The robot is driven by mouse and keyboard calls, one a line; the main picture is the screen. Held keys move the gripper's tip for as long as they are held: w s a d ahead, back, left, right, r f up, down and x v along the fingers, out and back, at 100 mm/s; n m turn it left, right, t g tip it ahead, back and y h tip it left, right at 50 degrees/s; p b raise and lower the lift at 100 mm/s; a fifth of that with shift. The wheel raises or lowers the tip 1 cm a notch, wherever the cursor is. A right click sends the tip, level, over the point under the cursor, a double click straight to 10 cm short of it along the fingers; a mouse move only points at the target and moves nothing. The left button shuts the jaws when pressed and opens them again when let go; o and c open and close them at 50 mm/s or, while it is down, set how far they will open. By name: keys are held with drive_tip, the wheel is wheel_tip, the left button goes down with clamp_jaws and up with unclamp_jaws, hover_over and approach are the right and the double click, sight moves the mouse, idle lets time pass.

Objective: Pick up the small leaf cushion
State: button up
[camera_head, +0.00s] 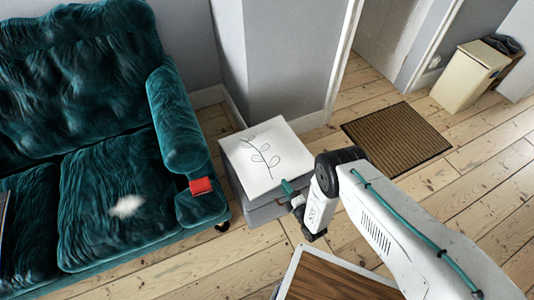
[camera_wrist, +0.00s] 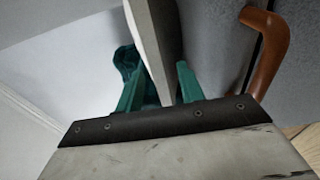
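The small leaf cushion (camera_head: 262,156) is a white square with a dark leaf-sprig drawing. It lies flat on a grey box (camera_head: 268,212) beside the sofa. My gripper (camera_head: 291,192) is at the cushion's near right edge in the head view. In the wrist view, its two teal fingers (camera_wrist: 160,88) stand on either side of the cushion's pale edge (camera_wrist: 152,35). A gap shows between the left finger and the cushion; contact on the right finger is unclear. The gripper looks open. The cushion's far side is hidden in the wrist view.
A brown handle (camera_wrist: 268,50) sticks out from the box. A wooden-topped surface (camera_head: 325,283) is in front. A brown mat (camera_head: 396,138) and cream bin (camera_head: 468,78) are at right.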

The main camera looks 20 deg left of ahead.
drive_tip(key=x, duration=0.4)
drive_tip(key=shift+w+r, duration=0.1)
drive_tip(key=shift+w, duration=0.05)
clamp_jaws()
drive_tip(key=shift+r, duration=0.2)
